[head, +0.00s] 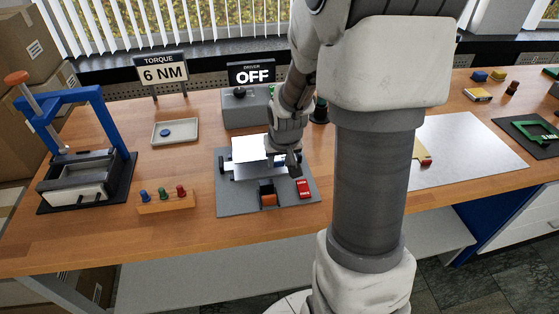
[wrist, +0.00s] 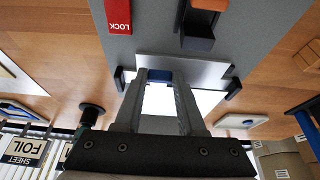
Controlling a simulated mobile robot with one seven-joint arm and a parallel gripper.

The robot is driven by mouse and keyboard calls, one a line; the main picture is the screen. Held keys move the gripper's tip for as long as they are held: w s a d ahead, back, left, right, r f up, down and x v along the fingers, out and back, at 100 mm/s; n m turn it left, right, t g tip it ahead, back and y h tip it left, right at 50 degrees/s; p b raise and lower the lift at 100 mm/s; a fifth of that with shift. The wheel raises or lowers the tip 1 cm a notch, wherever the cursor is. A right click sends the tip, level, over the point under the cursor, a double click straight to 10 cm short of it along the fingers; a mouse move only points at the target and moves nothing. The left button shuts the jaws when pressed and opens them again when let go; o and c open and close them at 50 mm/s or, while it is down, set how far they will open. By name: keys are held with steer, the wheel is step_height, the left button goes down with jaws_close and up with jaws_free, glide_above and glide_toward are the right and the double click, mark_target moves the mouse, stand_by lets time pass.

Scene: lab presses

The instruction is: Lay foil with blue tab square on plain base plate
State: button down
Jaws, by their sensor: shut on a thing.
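The foil shows as a bright white sheet (head: 250,148) over the grey fixture in the head view and between my fingers in the wrist view (wrist: 158,99). Its blue tab (wrist: 159,76) sits between my fingertips. My gripper (wrist: 160,78) is shut on that tab; in the head view it (head: 290,158) is at the sheet's right edge. A silver plate (wrist: 200,68), seemingly the base plate, shows beyond the tab between dark corner stops, partly covered by the foil. I cannot tell whether the foil touches it.
A red LOCK block (head: 304,188) and an orange-topped black block (head: 268,194) stand at the fixture's front. A blue press (head: 75,150), a peg rack (head: 166,203) and a tray (head: 175,140) are left. A white mat (head: 465,155) lies right. Bare wood shows front left.

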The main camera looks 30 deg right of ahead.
steer(key=shift+f, duration=0.35)
steer(key=c, duration=0.5)
jaws_free()
steer(key=shift+r, duration=0.55)
steer(key=p+v, duration=0.2)
steer(key=v, duration=0.9)
steer(key=shift+r, duration=0.35)
steer(key=shift+s, duration=0.15)
